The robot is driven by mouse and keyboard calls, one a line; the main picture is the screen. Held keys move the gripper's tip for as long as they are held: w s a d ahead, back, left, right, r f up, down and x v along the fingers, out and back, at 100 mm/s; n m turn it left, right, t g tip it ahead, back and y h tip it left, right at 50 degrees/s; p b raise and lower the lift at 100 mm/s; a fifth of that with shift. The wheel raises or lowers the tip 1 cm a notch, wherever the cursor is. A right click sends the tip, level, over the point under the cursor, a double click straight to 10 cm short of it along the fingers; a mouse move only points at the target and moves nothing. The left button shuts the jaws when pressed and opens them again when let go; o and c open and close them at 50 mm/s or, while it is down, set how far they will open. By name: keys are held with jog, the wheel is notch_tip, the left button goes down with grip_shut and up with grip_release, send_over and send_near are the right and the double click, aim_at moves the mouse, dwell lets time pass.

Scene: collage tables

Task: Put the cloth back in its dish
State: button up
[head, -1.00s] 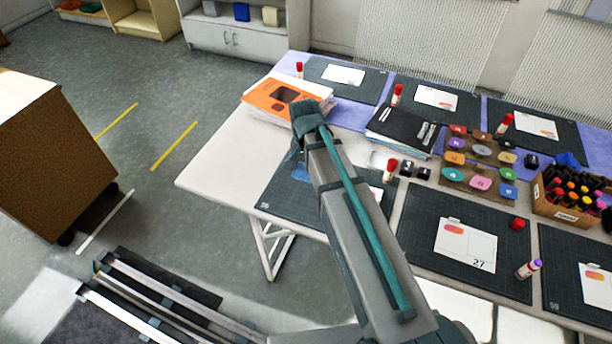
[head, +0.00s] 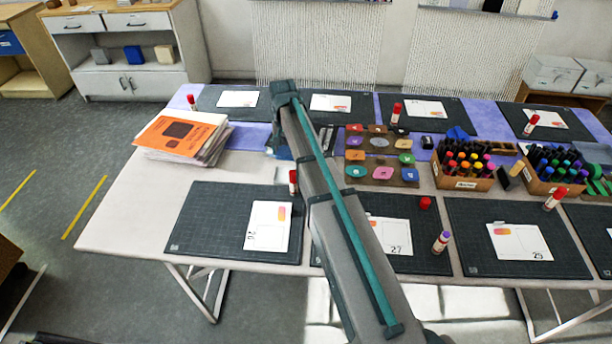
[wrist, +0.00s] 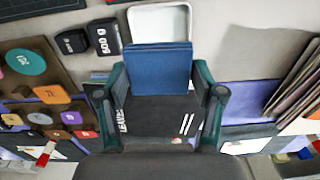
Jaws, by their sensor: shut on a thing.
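The blue folded cloth (wrist: 160,70) is squarely between the two fingers of my gripper (wrist: 161,86), which is shut on it. In the head view a blue edge of the cloth (head: 277,148) shows beside my arm, which hides most of the gripper. The white dish (wrist: 160,20) is a shallow rectangular tray with a raised rim. In the wrist view it lies just past the cloth's upper edge, its near part hidden by the cloth. The visible inside looks bare. In the head view a pale part of the dish (head: 283,174) shows left of my arm.
Two black weights (wrist: 103,37) stand beside the dish. A black folder (wrist: 160,117) lies below my gripper. A red glue stick (head: 293,183), colour palette (head: 381,174), marker box (head: 463,183) and book stack (head: 184,137) are around. The table's left front (head: 130,215) is clear.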

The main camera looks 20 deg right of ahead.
jog(key=shift+d+f, duration=0.15)
jog(key=shift+f, duration=0.05)
jog(key=p, duration=0.2)
send_over(287, 176)
jog(key=shift+n, duration=0.3)
notch_tip(287, 176, down, 5)
jog(key=shift+r, duration=0.15)
jog(key=shift+f+p, duration=0.4)
jog(key=shift+f, duration=2.05)
jog(key=shift+f, duration=0.15)
jog(key=o, duration=1.1)
notch_tip(287, 176, up, 12)
jog(key=b, duration=0.3)
jog(key=shift+r, duration=0.2)
jog(key=shift+f, duration=0.1)
